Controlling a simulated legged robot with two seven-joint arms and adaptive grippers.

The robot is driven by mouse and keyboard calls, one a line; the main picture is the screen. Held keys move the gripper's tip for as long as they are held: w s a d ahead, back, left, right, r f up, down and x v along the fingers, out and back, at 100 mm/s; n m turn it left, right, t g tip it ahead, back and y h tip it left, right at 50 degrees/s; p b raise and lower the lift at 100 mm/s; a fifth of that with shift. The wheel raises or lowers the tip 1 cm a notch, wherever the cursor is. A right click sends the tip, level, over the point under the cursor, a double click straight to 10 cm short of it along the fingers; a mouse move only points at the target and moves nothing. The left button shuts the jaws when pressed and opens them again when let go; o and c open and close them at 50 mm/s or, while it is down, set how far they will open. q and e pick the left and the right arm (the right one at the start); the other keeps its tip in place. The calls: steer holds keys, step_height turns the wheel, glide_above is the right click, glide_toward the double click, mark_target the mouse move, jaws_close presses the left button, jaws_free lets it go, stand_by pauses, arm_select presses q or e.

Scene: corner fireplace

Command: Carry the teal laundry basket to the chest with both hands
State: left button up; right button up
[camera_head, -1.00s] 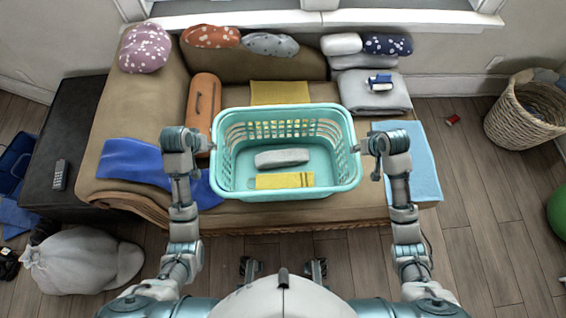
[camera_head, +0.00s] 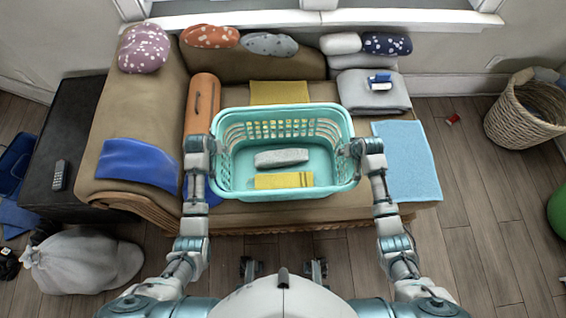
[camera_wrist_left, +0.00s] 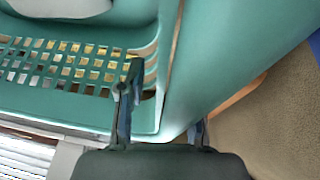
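The teal laundry basket (camera_head: 285,195) sits upright on the tan sofa in the head view, with a grey rolled cloth (camera_head: 282,158) and a yellow cloth (camera_head: 284,181) inside. My left gripper (camera_head: 213,147) is at its left rim. In the left wrist view the fingers of this gripper (camera_wrist_left: 162,115) stand open on either side of the basket's rim (camera_wrist_left: 172,75), with a gap on the inner side. My right gripper (camera_head: 350,148) is at the right rim; its fingers are too small to read. A dark low box, possibly the chest (camera_head: 78,125), stands left of the sofa.
A remote (camera_head: 60,174) lies on the dark box. An orange bolster (camera_head: 201,103), a blue cloth (camera_head: 135,163) and a light blue towel (camera_head: 408,165) lie on the sofa. A white sack (camera_head: 80,262) is on the floor front left; a wicker basket (camera_head: 520,115) stands at right.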

arm_select(q)
steer(key=shift+d, duration=0.2)
steer(key=shift+c, duration=0.2)
arm_select(e)
steer(key=shift+d, duration=0.2)
steer(key=shift+c, duration=0.2)
arm_select(q)
steer(key=shift+r, duration=0.1)
jaws_close()
arm_select(e)
jaws_close()
arm_select(q)
steer(key=shift+a, duration=0.1)
arm_select(e)
steer(key=shift+a, duration=0.1)
arm_select(q)
steer(key=shift+r, duration=0.1)
arm_select(e)
steer(key=shift+r, duration=0.1)
